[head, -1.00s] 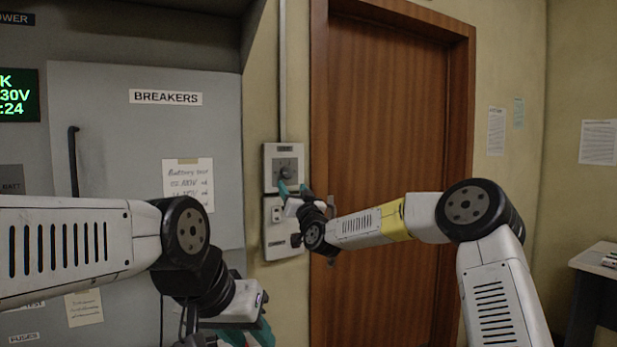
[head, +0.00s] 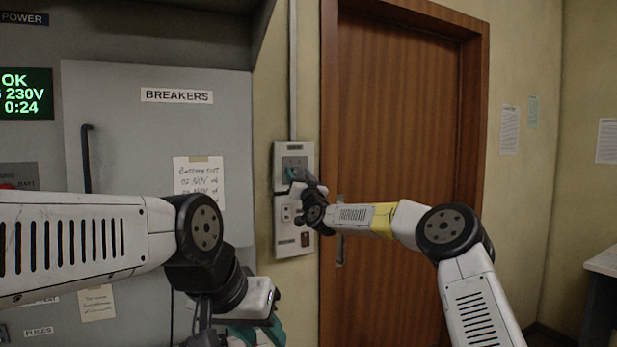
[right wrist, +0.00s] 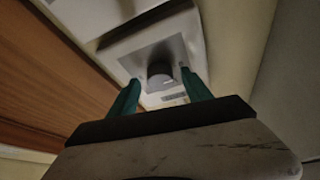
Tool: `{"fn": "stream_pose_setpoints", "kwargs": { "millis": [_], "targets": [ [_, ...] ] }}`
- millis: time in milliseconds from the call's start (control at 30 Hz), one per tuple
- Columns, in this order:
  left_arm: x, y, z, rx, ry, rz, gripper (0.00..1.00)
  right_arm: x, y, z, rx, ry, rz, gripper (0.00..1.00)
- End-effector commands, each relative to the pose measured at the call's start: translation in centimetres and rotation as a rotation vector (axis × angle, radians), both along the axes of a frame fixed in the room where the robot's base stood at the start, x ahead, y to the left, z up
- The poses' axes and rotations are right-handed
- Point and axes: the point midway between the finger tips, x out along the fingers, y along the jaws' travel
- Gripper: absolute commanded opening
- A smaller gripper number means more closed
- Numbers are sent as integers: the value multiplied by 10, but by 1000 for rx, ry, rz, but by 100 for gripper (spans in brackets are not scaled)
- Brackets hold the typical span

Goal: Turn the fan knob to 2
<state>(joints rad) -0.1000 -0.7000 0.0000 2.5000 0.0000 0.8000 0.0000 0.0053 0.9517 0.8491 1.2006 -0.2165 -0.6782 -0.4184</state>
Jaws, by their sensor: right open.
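The fan knob (right wrist: 160,75) is a dark round knob on a light square plate (right wrist: 143,58) in the right wrist view. Its pointer setting is too dark and small to read. My right gripper (right wrist: 160,80) is open, with one teal finger on each side of the knob and visible gaps between. In the head view, the upper wall control box (head: 306,151) stands beside the door, and my right gripper (head: 294,177) is at its lower part, hiding much of the dial. My left gripper (head: 262,335) is low at the bottom edge, partly cut off, away from the box.
A lower wall box with a socket and a switch (head: 305,240) sits just beneath. The wooden door (head: 398,130) is to the right, the grey breaker cabinet (head: 150,125) to the left. A white table (head: 604,262) stands at the far right.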

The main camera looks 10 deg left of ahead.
Motion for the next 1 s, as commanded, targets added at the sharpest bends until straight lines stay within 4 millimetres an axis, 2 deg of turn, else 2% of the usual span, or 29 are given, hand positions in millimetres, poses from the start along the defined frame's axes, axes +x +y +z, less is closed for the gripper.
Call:
{"fn": "stream_pose_setpoints", "kwargs": {
  "millis": [67, 100, 300, 367, 400, 733, 1000],
  "targets": [
    [0, 0, 0, 0, 0, 0, 36, 0, 0, 0, 0, 0, 0, 58],
    [0, 0, 0, 0, 0, 0, 36, 0, 0, 0, 0, 0, 0, 54],
    [0, 0, 0, 0, 0, 0, 36, 0, 0, 0, 1, 0, 0, 15],
    [0, 0, 0, 0, 0, 0, 36, 0, 0, 0, 0, 0, 0, 3],
    [0, 0, 0, 0, 0, 0, 36, 0, 0, 0, 0, 0, 0, 0],
    [0, 0, 0, 0, 0, 0, 36, -1, 1, 0, 42, 28, 1, 0],
    [0, 0, 0, 0, 0, 0, 36, -3, 4, 1, 186, 126, 2, 0]
  ]
}}
